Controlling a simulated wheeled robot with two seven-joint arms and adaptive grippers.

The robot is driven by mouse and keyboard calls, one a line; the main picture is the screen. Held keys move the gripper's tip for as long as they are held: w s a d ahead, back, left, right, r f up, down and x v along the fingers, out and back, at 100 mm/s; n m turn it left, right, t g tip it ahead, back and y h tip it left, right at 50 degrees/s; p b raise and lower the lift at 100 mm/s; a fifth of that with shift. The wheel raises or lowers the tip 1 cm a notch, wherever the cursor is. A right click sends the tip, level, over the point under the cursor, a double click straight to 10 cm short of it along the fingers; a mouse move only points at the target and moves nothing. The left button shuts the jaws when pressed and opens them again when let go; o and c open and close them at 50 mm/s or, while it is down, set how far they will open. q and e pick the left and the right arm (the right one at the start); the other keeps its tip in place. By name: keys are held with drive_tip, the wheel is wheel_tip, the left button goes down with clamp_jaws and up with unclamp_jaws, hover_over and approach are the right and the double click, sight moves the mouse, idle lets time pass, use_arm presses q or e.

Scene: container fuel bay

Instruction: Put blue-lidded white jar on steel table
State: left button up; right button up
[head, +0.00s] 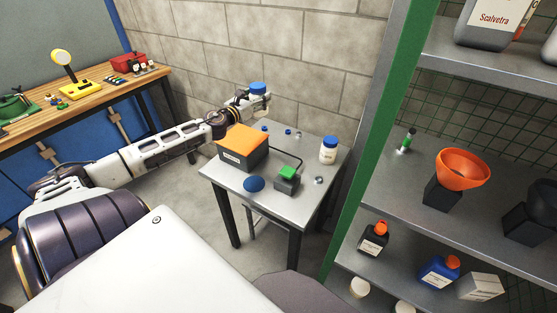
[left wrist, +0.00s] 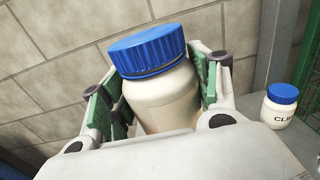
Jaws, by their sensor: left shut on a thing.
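A blue-lidded white jar (left wrist: 160,85) is between the green-padded fingers of my left gripper (left wrist: 155,90), which is shut on it. In the head view this jar (head: 258,89) shows its blue lid at the end of my left arm, near the back edge of the steel table (head: 226,178). From these views I cannot tell whether its base touches the table. A second blue-lidded white jar (head: 328,151) stands upright at the table's right side; it also shows in the left wrist view (left wrist: 280,106) with black lettering. My right gripper is not in view.
The table also holds an orange-topped grey box (head: 243,146), a small green-topped device (head: 287,179), a dark blue disc (head: 254,184) and several small blue-and-white items. A block wall stands behind. A green post (head: 374,130) and shelves are to the right.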

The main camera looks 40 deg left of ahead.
use_arm(q)
drive_tip(key=shift+a+f+h, duration=0.2)
drive_tip(key=shift+h, duration=0.3)
drive_tip(key=shift+d+f+m+h, duration=0.45)
drive_tip(key=shift+f+m+h, duration=0.05)
drive_tip(key=shift+m, duration=0.1)
drive_tip(key=shift+s+d+f+m+h, duration=0.1)
drive_tip(key=shift+d+f+m+h, duration=0.2)
drive_tip(key=shift+d+h, duration=0.3)
drive_tip(key=shift+d+f+m+h, duration=0.15)
drive_tip(key=shift+d+m+h, duration=0.3)
drive_tip(key=shift+d, duration=0.25)
